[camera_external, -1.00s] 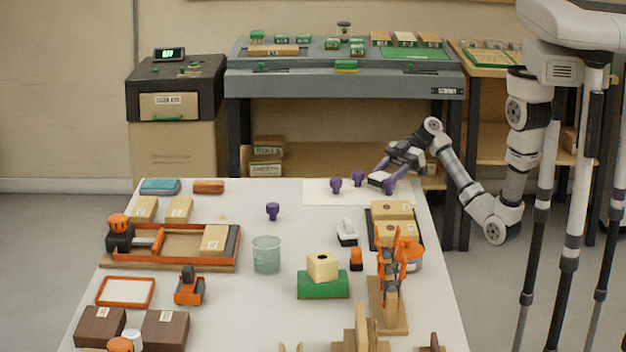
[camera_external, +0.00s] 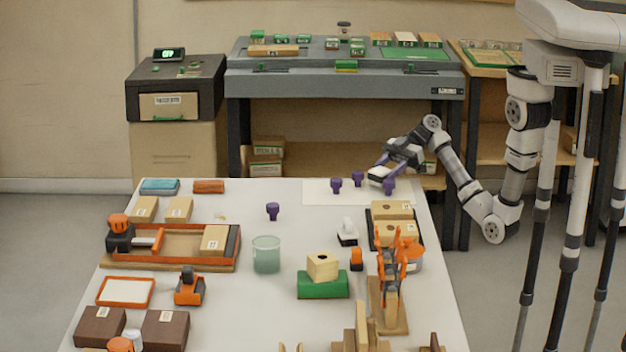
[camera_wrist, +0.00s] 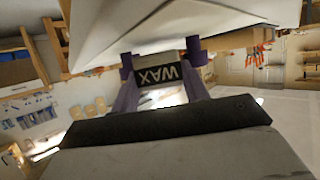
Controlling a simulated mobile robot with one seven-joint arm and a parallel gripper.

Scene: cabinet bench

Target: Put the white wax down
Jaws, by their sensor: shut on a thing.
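The white wax (camera_external: 377,174) is a small white block with a dark part, at the far right of the white table, above or at the pale sheet (camera_external: 318,191). In the wrist view its dark end with the word WAX (camera_wrist: 158,75) sits between two purple fingers. My gripper (camera_external: 381,176) is shut on it; the fingers also show in the wrist view (camera_wrist: 160,90). I cannot tell whether the wax touches the sheet.
A green cup (camera_external: 266,254) is mid-table. A grey bench (camera_external: 300,84) stands behind. The table's middle back is mostly clear.

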